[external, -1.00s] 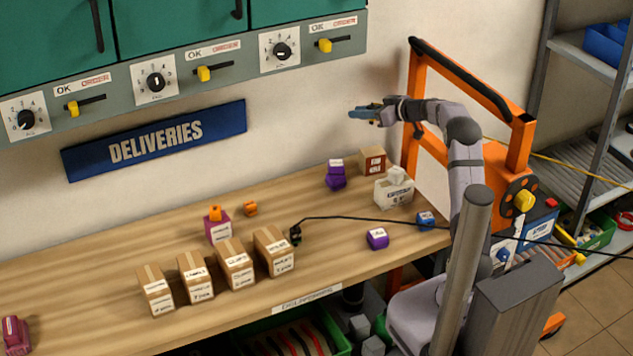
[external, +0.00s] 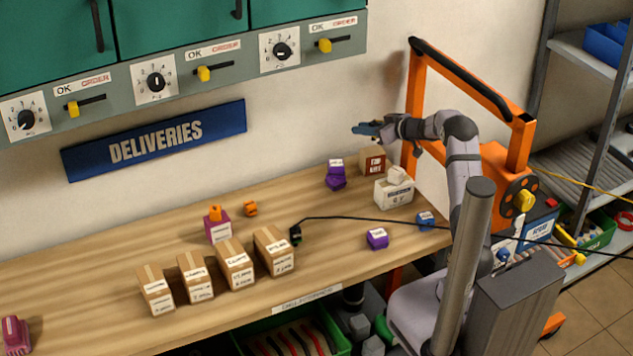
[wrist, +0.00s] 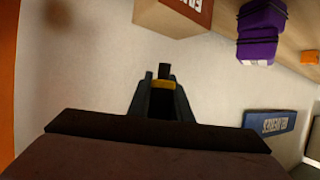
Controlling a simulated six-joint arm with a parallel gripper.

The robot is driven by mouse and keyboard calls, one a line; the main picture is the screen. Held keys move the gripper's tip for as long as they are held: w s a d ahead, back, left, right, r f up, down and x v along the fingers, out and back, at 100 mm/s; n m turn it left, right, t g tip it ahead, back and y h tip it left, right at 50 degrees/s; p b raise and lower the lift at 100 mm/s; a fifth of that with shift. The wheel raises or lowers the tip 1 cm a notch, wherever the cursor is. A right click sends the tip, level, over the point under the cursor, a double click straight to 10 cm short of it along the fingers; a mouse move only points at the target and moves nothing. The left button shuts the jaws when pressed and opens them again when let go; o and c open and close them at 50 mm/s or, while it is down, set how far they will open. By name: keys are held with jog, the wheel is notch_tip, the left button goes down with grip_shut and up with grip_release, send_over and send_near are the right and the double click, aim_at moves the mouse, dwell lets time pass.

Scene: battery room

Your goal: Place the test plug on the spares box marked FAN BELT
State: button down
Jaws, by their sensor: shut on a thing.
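My gripper (external: 368,130) is raised in front of the wall, above the back right of the table. It is shut on a small dark piece with a yellow band (wrist: 163,85), probably the test plug; the fingers hide most of it. Several cardboard boxes stand in a row on the table, among them one at the left end (external: 156,290) and one at the right end (external: 274,252). Their labels are too small to read. A brown box (external: 372,161) with a red-brown label stands below my gripper; it also shows in the wrist view (wrist: 165,18). I cannot tell which box reads FAN BELT.
A black connector (external: 295,235) on a black cable lies beside the right-end box. A white box (external: 393,192), purple blocks (external: 336,180), a purple-and-white block (external: 377,238) and a blue block (external: 425,221) stand right. An orange frame (external: 413,85) rises beside my arm.

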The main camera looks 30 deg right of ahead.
notch_tip(320, 180, down, 4)
jog(key=shift+r+p, duration=0.15)
jog(key=shift+p, duration=0.4)
jog(key=shift+b, duration=0.4)
jog(key=c, duration=1.6)
grip_release()
